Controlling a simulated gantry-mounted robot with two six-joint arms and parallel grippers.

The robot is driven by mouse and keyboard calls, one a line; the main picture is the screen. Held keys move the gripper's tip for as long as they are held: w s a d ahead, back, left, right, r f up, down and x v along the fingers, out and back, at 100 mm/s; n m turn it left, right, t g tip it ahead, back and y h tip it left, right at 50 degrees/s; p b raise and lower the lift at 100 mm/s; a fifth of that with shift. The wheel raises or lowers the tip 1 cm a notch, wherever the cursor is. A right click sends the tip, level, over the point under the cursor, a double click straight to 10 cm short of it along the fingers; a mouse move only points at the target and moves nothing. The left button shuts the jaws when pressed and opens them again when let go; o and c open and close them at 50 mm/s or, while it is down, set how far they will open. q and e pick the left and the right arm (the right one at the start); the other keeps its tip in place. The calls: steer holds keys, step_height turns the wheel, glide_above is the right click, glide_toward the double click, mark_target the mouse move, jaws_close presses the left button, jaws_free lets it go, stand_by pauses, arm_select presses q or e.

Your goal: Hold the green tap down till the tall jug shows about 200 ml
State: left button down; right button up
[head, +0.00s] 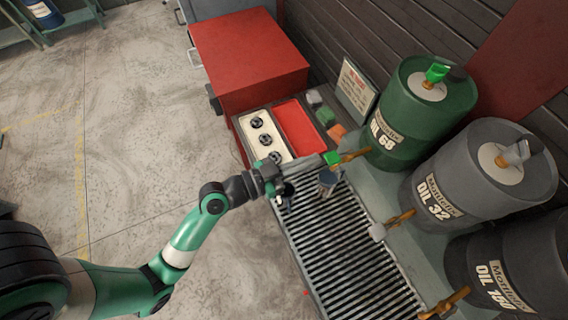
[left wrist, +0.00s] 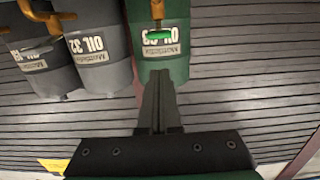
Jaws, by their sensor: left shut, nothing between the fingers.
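The green drum marked OIL 68 (head: 405,125) has a brass tap with a green lever (head: 333,158) at its front. In the left wrist view the green lever (left wrist: 160,34) lies beyond my fingertips. My left gripper (head: 318,161) is shut and empty, its tips beside the lever in the head view; I cannot tell whether they touch it. A grey jug (head: 328,181) stands on the slatted drip grate below the tap, partly hidden by the gripper. Its level cannot be read. My right gripper is not in view.
Grey OIL 32 (head: 475,175) and black OIL 150 (head: 510,270) drums stand alongside, with brass taps over the grate (head: 345,250). A dark vessel (head: 286,196) is at the grate's left end. A red cabinet (head: 250,60) and red tray (head: 300,127) lie behind.

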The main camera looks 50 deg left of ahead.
arm_select(q)
steer(key=v, duration=0.6)
steer(key=shift+s+b, duration=0.15)
steer(key=shift+b, duration=0.3)
